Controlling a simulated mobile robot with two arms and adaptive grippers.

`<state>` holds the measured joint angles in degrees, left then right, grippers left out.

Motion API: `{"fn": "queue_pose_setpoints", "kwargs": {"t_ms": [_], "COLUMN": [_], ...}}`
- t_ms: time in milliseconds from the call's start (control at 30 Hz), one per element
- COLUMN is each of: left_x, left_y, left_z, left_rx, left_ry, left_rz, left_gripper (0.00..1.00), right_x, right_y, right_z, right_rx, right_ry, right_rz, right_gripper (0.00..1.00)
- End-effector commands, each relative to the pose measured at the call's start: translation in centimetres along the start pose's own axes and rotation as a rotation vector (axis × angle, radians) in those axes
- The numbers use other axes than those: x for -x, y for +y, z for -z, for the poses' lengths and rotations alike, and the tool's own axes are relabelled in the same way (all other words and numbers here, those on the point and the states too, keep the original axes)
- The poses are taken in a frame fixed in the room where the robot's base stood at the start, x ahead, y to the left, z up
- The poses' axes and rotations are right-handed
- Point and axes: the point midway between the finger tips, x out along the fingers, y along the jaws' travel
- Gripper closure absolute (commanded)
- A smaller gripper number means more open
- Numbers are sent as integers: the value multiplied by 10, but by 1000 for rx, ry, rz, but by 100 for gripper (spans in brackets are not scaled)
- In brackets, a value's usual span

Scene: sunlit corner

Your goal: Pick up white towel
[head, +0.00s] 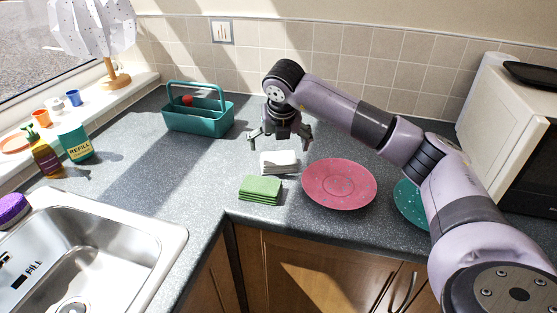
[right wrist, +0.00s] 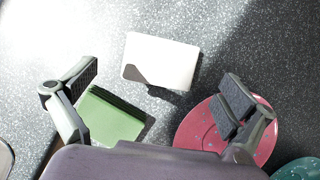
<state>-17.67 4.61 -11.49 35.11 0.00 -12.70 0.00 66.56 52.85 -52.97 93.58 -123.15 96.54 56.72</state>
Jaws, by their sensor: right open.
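The white towel (head: 279,162) is a folded stack lying on the grey counter, behind the green towel (head: 261,189) and left of the red plate (head: 339,184). In the right wrist view the white towel (right wrist: 162,61) lies beyond the fingertips, between their lines, with a dark shadow on its lower left corner. My right gripper (head: 280,142) is open and empty, pointing down above and just behind the white towel. Its two fingers (right wrist: 158,90) are spread wide in the right wrist view. My left gripper is not in view.
The green towel (right wrist: 112,116) and red plate (right wrist: 205,128) lie close to the fingers. A teal caddy (head: 198,116) stands at the back left. A teal plate (head: 409,203) is partly behind my right arm. A microwave (head: 510,130) is at right, a sink (head: 90,250) at left.

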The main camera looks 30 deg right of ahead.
Motion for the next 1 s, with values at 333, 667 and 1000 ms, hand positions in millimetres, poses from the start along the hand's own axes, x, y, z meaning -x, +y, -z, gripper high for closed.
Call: {"fn": "queue_pose_setpoints", "kwargs": {"t_ms": [333,667,1000], "left_x": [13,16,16], "left_y": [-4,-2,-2], "left_z": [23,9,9], "left_rx": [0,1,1], "left_ry": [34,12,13], "left_rz": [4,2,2], "left_gripper": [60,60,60], "right_x": [-32,-61,-60], "right_y": [-2,-2,-2], "right_z": [5,6,6], "right_rx": [1,1,1], "right_ry": [4,0,0], "right_rz": [2,-1,-1], "right_gripper": [0,0,13]}}
